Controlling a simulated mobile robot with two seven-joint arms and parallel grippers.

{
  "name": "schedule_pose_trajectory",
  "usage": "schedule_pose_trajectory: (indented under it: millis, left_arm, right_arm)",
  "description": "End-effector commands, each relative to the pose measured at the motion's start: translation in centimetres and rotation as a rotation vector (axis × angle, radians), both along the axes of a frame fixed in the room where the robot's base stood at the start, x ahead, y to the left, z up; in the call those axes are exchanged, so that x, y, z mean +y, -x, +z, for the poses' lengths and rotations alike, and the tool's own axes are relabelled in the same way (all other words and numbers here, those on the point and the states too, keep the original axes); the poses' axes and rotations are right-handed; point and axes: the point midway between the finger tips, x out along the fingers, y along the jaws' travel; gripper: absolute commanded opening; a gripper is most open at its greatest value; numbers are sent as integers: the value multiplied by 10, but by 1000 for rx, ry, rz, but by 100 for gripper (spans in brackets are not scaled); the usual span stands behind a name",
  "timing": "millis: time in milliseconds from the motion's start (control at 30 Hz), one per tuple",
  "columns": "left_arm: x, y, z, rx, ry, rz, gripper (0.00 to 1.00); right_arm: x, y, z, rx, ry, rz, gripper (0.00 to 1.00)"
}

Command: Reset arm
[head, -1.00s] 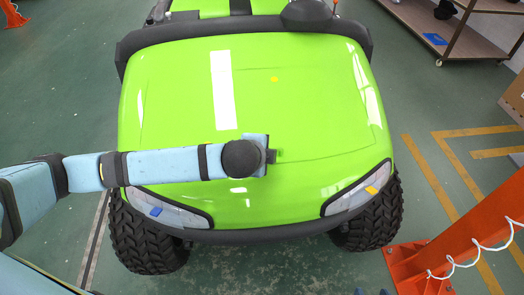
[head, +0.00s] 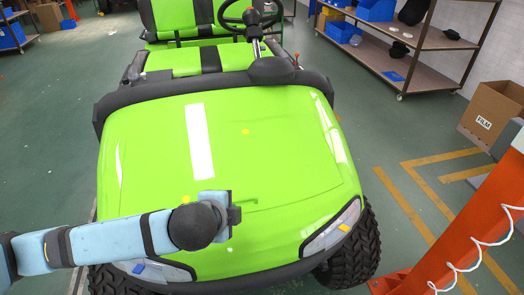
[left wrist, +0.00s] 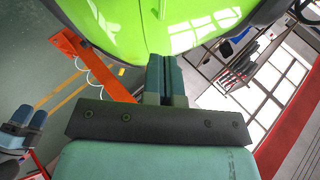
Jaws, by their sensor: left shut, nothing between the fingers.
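My left gripper (head: 236,213) is above the front of the green cart hood (head: 270,150), with the arm coming in from the left. In the left wrist view its two fingers (left wrist: 165,80) are together with nothing between them, and the green hood (left wrist: 125,25) is beyond them. In the head view the hood carries a white strip (head: 200,142) and yellow dots (head: 245,131). I cannot tell how far the gripper is above the hood.
A black steering wheel (head: 250,12) and green seat (head: 172,18) are behind the hood. An orange post (head: 470,235) with a white coiled cord stands at the right. A shelf rack (head: 400,55) and a cardboard box (head: 490,112) are at the back right. Green floor is open between.

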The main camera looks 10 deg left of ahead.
Motion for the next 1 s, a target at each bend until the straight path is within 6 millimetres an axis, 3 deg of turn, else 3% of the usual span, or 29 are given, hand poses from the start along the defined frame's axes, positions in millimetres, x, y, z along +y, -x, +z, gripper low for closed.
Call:
schedule_pose_trajectory:
  millis: [167, 267, 433, 600, 767, 1000]
  left_arm:
    - [-4, 0, -1, 5, 22, -2, 0]
    - [-17, 3, -7, 23, 103, -6, 0]
    - [-49, 10, -24, 68, 362, 18, 0]
    - [-62, 21, -47, 97, 634, 112, 0]
    - [-51, 40, -78, 103, 846, 259, 0]
    - [-5, 97, -132, 67, 1038, 515, 0]
  right_arm:
    - [0, 0, 2, 0, 0, 0, 59]
    - [-1, 0, 8, 1, 1, -1, 59]
    - [-2, 1, 25, 2, 5, -2, 59]
    - [-4, 0, 42, 0, 7, -4, 59]
    - [-5, 1, 58, 1, 9, -5, 59]
    - [-5, 1, 78, 0, 9, -6, 59]
